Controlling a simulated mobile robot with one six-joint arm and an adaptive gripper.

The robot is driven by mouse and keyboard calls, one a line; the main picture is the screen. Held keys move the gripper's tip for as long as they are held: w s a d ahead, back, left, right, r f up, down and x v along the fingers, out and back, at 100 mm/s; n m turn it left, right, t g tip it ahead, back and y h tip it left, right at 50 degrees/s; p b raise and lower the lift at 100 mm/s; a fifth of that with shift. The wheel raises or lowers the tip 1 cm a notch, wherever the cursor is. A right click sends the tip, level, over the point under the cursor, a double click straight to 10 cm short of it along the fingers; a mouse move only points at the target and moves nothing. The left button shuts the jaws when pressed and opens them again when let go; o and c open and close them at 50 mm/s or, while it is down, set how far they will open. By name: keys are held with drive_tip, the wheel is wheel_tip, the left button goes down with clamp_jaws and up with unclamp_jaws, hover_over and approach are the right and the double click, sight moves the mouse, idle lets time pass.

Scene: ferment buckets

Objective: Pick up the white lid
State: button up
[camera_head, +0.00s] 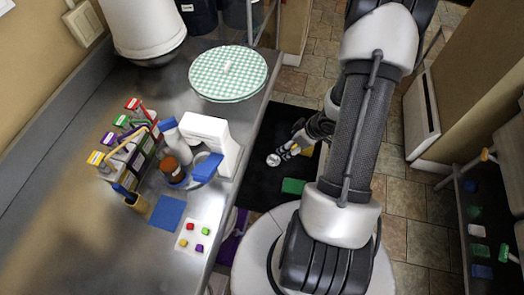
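I cannot make out a plain white lid for certain. A round green-and-white checkered cover (228,73) with a small pale spot at its middle lies on the metal counter near its right edge. A white bucket (145,28) stands behind it to the left, its top cut off by the frame. My gripper (282,156) is small and partly hidden past the counter's right edge, over a dark mat, well apart from the cover and bucket. Its fingers are too small to tell if they are open or shut.
On the metal counter (60,235) stand a rack of colored-capped tubes (135,150), a brown bottle (172,168), a white device (215,140), a blue square (166,213) and a white card with colored cubes (193,236). A cluttered shelf (490,225) is at right.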

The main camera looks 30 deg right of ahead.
sight(274, 157)
drive_tip(key=b+x, duration=0.3)
drive_tip(key=x, duration=0.3)
drive_tip(key=b+x, duration=0.3)
drive_tip(key=x, duration=0.2)
drive_tip(key=b+x, duration=0.3)
drive_tip(key=x, duration=0.3)
drive_tip(key=shift+s+a+f+b, duration=0.15)
drive_tip(key=shift+a+f+b, duration=0.1)
drive_tip(key=shift+f+b, duration=0.2)
drive_tip(key=shift+r, duration=0.1)
drive_tip(key=shift+c, duration=0.2)
drive_tip(key=c, duration=0.8)
